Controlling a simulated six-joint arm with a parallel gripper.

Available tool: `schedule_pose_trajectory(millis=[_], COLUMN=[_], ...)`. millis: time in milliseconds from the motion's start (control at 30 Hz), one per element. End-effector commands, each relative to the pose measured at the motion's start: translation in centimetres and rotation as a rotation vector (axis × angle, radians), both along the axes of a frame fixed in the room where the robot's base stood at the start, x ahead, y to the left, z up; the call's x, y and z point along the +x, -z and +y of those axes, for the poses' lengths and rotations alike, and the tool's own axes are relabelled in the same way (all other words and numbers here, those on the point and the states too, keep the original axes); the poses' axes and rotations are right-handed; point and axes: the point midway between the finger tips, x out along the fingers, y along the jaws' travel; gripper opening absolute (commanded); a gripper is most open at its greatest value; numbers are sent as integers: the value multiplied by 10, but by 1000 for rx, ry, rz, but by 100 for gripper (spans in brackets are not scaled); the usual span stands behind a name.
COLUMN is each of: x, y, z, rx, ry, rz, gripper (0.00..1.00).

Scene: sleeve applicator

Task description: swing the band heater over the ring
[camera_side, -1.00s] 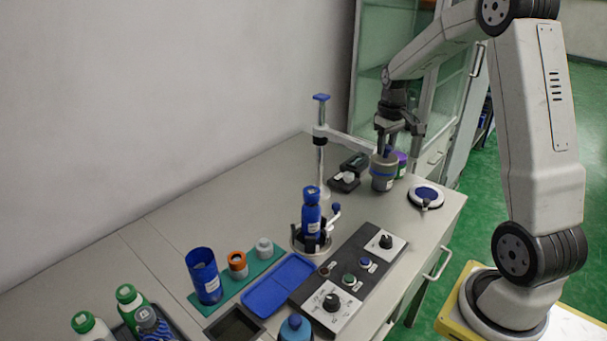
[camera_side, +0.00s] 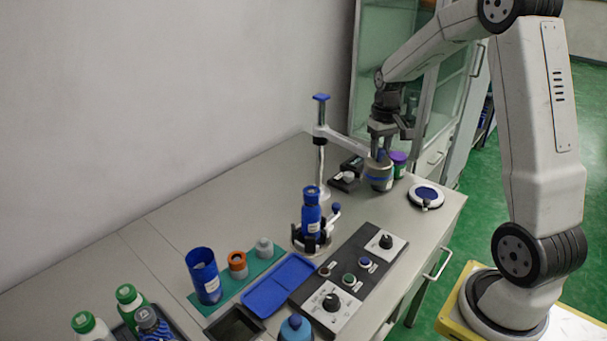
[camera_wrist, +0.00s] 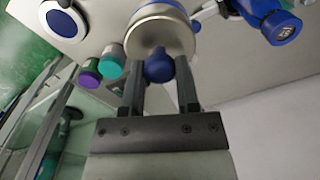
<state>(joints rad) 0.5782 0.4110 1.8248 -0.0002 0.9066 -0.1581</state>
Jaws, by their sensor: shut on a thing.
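The band heater (camera_side: 379,178) is a grey cylinder with a blue stripe, hung on a white swing arm (camera_side: 346,144) from an upright post (camera_side: 320,160). In the side view it stands at the back right of the bench. My gripper (camera_side: 382,150) points down from above and is shut on the heater's blue knob (camera_wrist: 159,68). The wrist view shows the heater's body (camera_wrist: 163,28) just beyond the fingers. The ring (camera_side: 311,244) sits nearer the camera and to the left, with a blue bottle (camera_side: 312,215) upright in it. The heater is apart from the ring.
A white disc with a blue centre (camera_side: 426,196) lies right of the heater. A control panel (camera_side: 350,272) and blue tray (camera_side: 279,284) lie nearer the camera.

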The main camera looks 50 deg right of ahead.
Motion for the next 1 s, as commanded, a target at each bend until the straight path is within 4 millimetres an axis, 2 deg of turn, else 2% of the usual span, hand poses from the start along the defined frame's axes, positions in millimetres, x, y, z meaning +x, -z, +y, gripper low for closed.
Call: schedule_pose_trajectory(millis=[467,1000], x=[22,71], y=[-2,-1], z=[66,129], rx=[-1,0], ry=[303,673], rz=[-4,-4], gripper=[0,0])
